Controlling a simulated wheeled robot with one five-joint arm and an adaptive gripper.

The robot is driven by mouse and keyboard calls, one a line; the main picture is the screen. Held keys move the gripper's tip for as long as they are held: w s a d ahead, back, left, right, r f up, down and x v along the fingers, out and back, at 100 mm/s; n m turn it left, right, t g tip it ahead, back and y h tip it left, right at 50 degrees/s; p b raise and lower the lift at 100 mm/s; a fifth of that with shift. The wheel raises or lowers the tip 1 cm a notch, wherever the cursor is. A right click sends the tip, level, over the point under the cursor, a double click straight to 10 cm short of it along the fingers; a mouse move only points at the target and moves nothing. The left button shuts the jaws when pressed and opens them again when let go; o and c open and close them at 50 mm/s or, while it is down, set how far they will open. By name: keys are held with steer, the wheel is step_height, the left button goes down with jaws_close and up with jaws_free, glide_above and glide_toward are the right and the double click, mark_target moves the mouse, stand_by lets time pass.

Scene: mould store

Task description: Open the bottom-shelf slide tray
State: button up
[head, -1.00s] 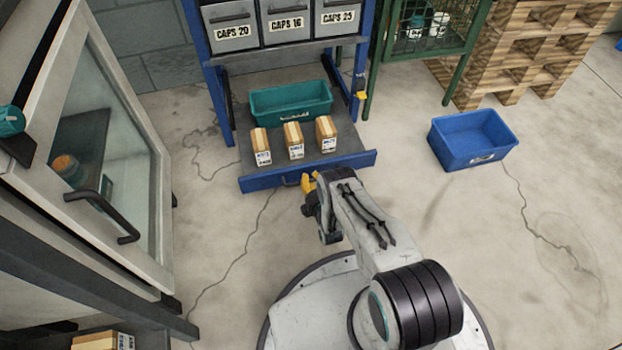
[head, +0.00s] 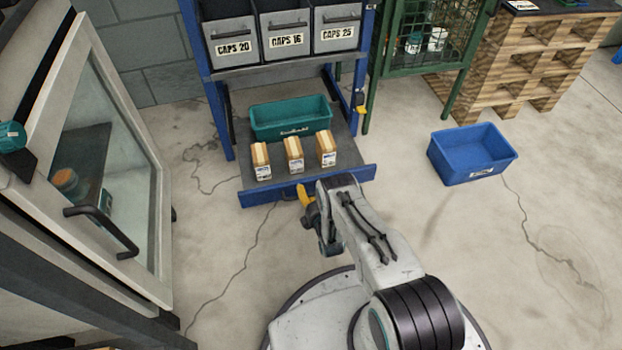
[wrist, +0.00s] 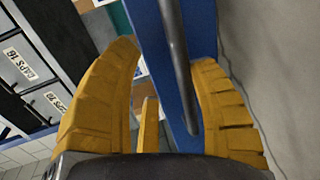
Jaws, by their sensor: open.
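The bottom-shelf slide tray has a blue front (head: 350,176) and stands out past the rack's front posts. A teal bin (head: 290,118) and three small cartons (head: 293,155) sit on it. My gripper (head: 304,194) is at the middle of the tray front, partly hidden by my arm in the head view. In the wrist view my open yellow fingers (wrist: 166,56) lie on either side of the dark bar handle (wrist: 174,45), with the blue tray front (wrist: 203,30) behind it. I cannot tell whether either finger touches the handle.
Grey bins labelled CAPS (head: 287,38) stand on the shelf above. A cabinet with an open glass door (head: 120,180) is at left. A blue crate (head: 470,152) lies on the floor at right, near wooden pallets (head: 535,60). Floor between tray and crate is clear.

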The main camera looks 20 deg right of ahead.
steer(key=r, duration=0.6)
steer(key=shift+w, duration=0.2)
steer(key=shift+s+r, duration=0.1)
steer(key=shift+r, duration=1.05)
